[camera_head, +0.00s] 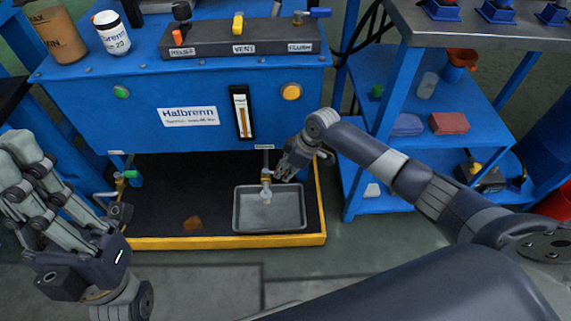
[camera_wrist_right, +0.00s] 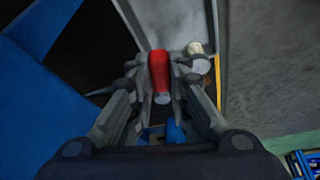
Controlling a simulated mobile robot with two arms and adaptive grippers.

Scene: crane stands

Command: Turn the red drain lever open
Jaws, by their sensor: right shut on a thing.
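The red drain lever (camera_wrist_right: 158,72) shows in the right wrist view as a red grip with a pale round end, between the fingers of my right gripper (camera_wrist_right: 166,75). The gripper is shut on it. In the head view my right gripper (camera_head: 289,167) is at the right side of the brass drain tap (camera_head: 266,179) under the blue tank and hides the lever there. The tap's pale spout hangs over a grey metal tray (camera_head: 243,228). My left gripper (camera_head: 22,165) is at the far left, away from the tap; its finger opening is unclear.
The blue tank (camera_head: 140,130) stands above a dark floor pan with a yellow edge (camera_head: 225,242). A second small tap (camera_head: 118,185) is at the left.

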